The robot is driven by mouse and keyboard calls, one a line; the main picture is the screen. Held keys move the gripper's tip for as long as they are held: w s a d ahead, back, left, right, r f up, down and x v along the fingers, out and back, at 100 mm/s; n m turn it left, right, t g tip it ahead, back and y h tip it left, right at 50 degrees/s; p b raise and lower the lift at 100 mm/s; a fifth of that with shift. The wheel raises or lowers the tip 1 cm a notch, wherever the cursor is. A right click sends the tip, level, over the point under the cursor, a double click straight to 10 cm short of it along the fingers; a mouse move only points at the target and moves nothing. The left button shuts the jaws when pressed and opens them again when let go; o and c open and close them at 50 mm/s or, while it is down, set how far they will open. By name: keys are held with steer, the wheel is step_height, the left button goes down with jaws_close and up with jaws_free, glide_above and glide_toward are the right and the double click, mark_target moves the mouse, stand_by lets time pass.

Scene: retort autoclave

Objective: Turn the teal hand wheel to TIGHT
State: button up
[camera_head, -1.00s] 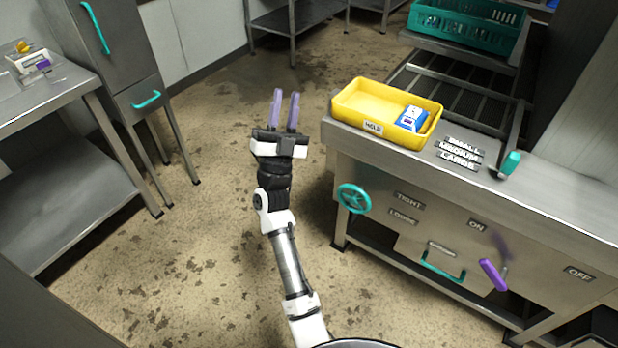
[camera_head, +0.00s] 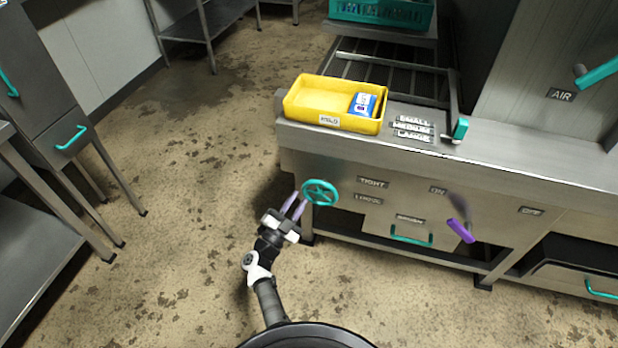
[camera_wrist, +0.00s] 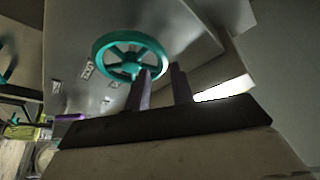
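The teal hand wheel (camera_head: 320,192) is mounted on the front panel of the steel machine, near its left end. It also shows in the wrist view (camera_wrist: 131,57), with a rim and several spokes. The TIGHT label (camera_head: 373,182) and the LOOSE label (camera_head: 368,198) sit to its right. My gripper (camera_head: 293,207) is at the left of the wheel, with its two purple fingers pointing toward it. In the wrist view the fingers (camera_wrist: 160,88) are apart, and one overlaps the wheel's lower rim. I cannot tell whether it touches.
A purple lever (camera_head: 460,231) and a teal drawer handle (camera_head: 411,238) are on the panel to the right. A yellow tray (camera_head: 300,103) with a blue-and-white box (camera_head: 363,104) stands on top. The floor (camera_head: 190,230) to the left is clear.

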mark_target(306, 186)
steer(key=x, duration=0.8)
steer(key=shift+w+r+p, duration=0.15)
steer(key=shift+w+p, duration=0.1)
steer(key=shift+p, duration=0.15)
jaws_close()
